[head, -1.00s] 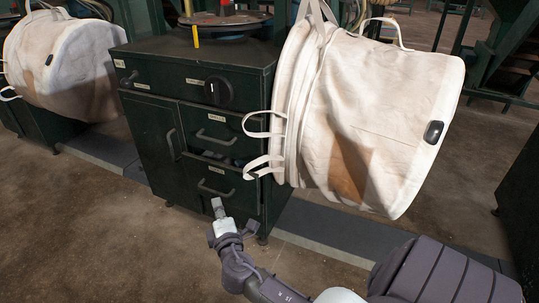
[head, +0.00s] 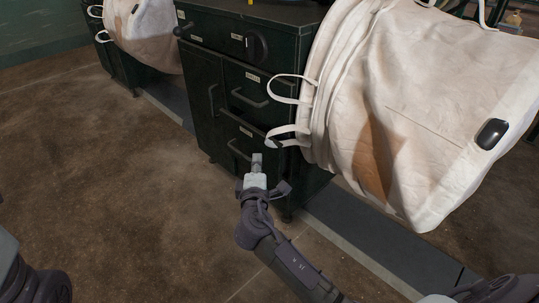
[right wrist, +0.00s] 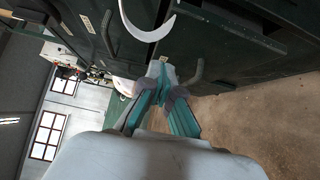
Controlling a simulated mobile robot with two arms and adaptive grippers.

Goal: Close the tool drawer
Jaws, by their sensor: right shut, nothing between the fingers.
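The dark green cabinet (head: 205,105) stands in the middle of the head view. The drawer above (head: 262,87) looks shut. My right gripper (head: 257,160) is shut and empty, its tips close in front of the lower drawer; contact cannot be told. In the right wrist view the shut fingertips (right wrist: 158,70) are beside a dark handle (right wrist: 196,74). My left gripper is out of view.
A large white bulk bag (head: 410,110) hangs at the cabinet's right, its strap loops (head: 290,132) hanging just above my right gripper. Another bag (head: 145,35) hangs at the back left. The brown floor (head: 110,180) left of the cabinet is clear.

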